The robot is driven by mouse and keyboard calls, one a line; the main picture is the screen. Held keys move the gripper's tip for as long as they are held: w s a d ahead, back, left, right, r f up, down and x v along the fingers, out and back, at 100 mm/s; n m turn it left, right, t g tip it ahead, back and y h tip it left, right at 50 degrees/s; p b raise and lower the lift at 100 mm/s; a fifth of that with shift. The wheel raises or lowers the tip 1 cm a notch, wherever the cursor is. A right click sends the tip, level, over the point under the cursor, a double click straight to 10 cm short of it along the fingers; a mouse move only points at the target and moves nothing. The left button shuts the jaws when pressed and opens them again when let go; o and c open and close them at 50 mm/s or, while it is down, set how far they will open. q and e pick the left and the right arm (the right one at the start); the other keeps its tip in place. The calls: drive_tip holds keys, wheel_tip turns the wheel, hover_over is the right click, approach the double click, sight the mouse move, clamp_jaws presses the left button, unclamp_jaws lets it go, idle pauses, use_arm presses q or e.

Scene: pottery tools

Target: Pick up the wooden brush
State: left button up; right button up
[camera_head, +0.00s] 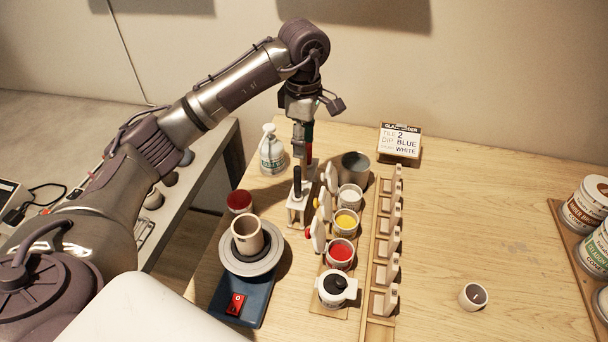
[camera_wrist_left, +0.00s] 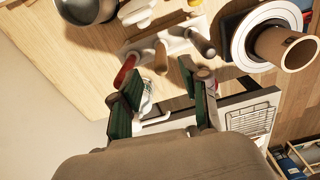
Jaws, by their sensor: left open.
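My left gripper (camera_head: 302,148) is above a small white tool rack (camera_head: 296,212) at the back left of the wooden table, pointing down. In the left wrist view the gripper (camera_wrist_left: 168,82) is open, with nothing held between its fingers. Beyond the fingertips the rack (camera_wrist_left: 180,44) holds upright tools: a red handle (camera_wrist_left: 125,70), a brown wooden handle (camera_wrist_left: 160,58) and a grey handle (camera_wrist_left: 201,42). The wooden one may be the brush; its bristles cannot be made out. In the head view the gripper partly hides the tools. My right gripper is not in view.
A pottery wheel with a clay cup (camera_head: 247,236) stands in front of the rack. Glaze cups, including a yellow one (camera_head: 346,222), line its right side. A spray bottle (camera_head: 272,150) stands behind left. A wooden tile rack (camera_head: 382,260) runs to the right; the table beyond is mostly clear.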

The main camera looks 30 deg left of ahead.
sight(304, 179)
use_arm(q)
wheel_tip(304, 179, down, 3)
drive_tip(key=shift+r+p, duration=0.1)
drive_tip(key=shift+p, duration=0.2)
wheel_tip(304, 179, down, 5)
drive_tip(key=p, duration=0.3)
drive_tip(key=shift+r, duration=0.1)
drive_tip(key=shift+f, duration=0.35)
clamp_jaws()
